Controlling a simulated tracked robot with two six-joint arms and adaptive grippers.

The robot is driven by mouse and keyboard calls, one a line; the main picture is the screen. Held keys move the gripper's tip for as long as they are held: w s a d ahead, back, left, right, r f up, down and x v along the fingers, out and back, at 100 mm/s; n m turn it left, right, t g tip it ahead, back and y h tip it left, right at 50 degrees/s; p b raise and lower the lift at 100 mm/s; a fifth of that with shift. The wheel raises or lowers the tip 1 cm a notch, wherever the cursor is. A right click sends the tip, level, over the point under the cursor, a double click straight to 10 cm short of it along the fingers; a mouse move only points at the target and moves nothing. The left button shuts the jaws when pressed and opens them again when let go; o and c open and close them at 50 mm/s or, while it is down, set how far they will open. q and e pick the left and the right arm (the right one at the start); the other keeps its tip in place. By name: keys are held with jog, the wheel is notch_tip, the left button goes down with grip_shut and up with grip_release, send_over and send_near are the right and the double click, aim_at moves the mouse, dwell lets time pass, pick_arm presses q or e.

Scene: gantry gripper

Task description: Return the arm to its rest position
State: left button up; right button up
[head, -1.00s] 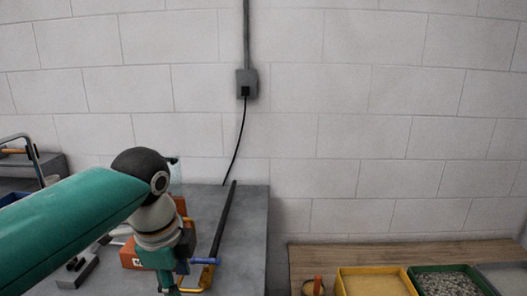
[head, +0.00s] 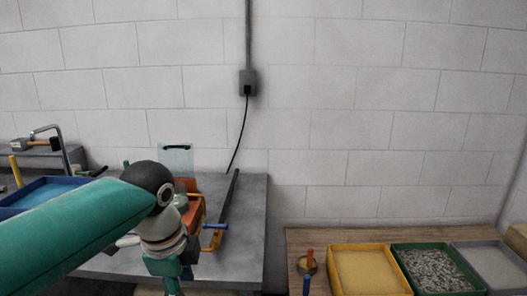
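My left arm comes in from the left in the head view, its green link ending at a dark round joint and a lighter wrist section. The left gripper (head: 172,280) is only partly visible at the bottom of the view, below the wrist. Its fingertips are cut off or hidden, so I cannot see whether it is open or holds anything. It hangs in front of the front edge of the grey table (head: 245,215). My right arm and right gripper do not show.
An orange box (head: 196,208) and a clamp with a long dark bar (head: 227,210) lie near my wrist. A blue tray (head: 45,192) is at left. A wooden bench (head: 305,238) at right carries a yellow tray (head: 398,272), a green tray of gravel (head: 447,290) and a grey tray (head: 490,243).

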pick_arm(q)
jog(key=d+f+n+g+h+p, duration=0.15)
jog(key=f+n, duration=0.25)
jog(key=f, duration=1)
jog(key=d+f+n+h, duration=0.15)
jog(key=f+n, duration=0.25)
jog(key=f, duration=1)
jog(key=s+f+n, duration=1.2)
jog(key=s+f, duration=0.3)
jog(key=s, duration=0.2)
jog(key=shift+a+f+h+p, duration=0.3)
jog(key=shift+a+h, duration=0.05)
jog(key=shift+h, duration=0.05)
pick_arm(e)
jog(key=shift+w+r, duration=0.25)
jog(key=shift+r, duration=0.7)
pick_arm(q)
jog(key=shift+w, duration=0.1)
